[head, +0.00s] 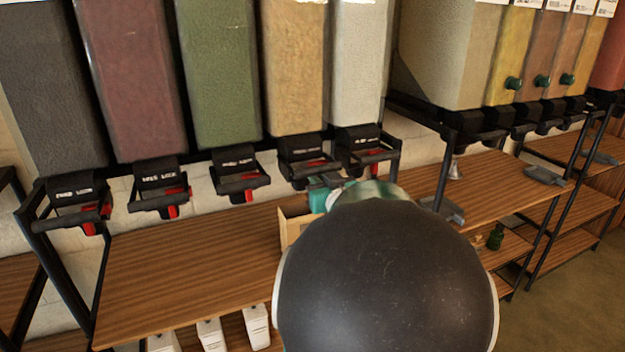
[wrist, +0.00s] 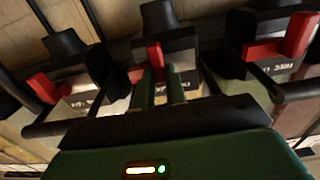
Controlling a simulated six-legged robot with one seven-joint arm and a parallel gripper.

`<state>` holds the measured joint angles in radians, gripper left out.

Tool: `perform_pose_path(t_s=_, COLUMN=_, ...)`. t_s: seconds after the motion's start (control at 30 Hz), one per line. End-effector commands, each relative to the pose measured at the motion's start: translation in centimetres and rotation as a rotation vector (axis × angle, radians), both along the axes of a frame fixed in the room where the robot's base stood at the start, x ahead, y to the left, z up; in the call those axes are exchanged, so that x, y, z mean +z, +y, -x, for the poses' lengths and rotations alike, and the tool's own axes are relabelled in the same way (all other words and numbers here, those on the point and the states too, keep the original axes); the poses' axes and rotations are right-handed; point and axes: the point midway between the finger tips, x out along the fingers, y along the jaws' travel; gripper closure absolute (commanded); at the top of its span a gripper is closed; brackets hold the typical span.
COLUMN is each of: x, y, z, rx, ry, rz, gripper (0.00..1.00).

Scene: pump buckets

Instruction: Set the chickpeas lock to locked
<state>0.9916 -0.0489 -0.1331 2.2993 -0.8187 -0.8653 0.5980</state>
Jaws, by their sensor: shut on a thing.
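A row of bulk dispensers hangs over a wooden shelf in the head view. The one with tan, chickpea-coloured contents (head: 295,75) has a black outlet (head: 305,152) with a red lock lever (head: 313,163). My gripper (head: 324,183) is at this outlet, partly hidden behind my arm. In the wrist view, my gripper's two green fingers (wrist: 162,90) are close together at a red lever (wrist: 155,54) on the middle black outlet (wrist: 181,50). They are shut on this lever. The lettering is too small to tell which lock position it is in.
Neighbouring outlets with red levers stand close on both sides, to the left (head: 241,172) and right (head: 368,148). A wooden box (head: 288,228) sits below on the shelf (head: 185,262). A black rack post (head: 444,172) stands right of my arm.

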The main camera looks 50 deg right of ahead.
Motion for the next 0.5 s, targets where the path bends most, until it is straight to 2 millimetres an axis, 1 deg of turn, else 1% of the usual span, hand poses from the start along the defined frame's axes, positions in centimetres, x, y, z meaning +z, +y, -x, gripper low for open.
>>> perform_pose_path(t_s=0.03, x=-0.03, y=-0.58, z=0.31, rx=-0.003, ry=0.0, rz=-0.001, gripper=1.0)
perform_pose_path(t_s=0.1, x=-0.06, y=-0.9, z=0.54, rx=-0.002, ry=0.001, rz=-0.001, gripper=1.0)
perform_pose_path(t_s=0.33, x=-0.02, y=-1.02, z=0.67, rx=-0.006, ry=0.0, rz=-0.001, gripper=1.0)
perform_pose_path(t_s=0.37, x=-0.02, y=-1.03, z=0.69, rx=-0.006, ry=0.0, rz=-0.001, gripper=0.81)
perform_pose_path(t_s=0.4, x=-0.02, y=-1.03, z=0.69, rx=-0.007, ry=0.0, rz=-0.001, gripper=0.73)
perform_pose_path(t_s=0.43, x=-0.02, y=-1.03, z=0.68, rx=-0.006, ry=0.0, rz=-0.001, gripper=0.67)
perform_pose_path(t_s=0.47, x=-0.02, y=-1.01, z=0.67, rx=-0.006, ry=0.0, rz=-0.001, gripper=0.65)
perform_pose_path(t_s=0.5, x=-0.02, y=-0.99, z=0.64, rx=-0.005, ry=0.0, rz=-0.001, gripper=0.65)
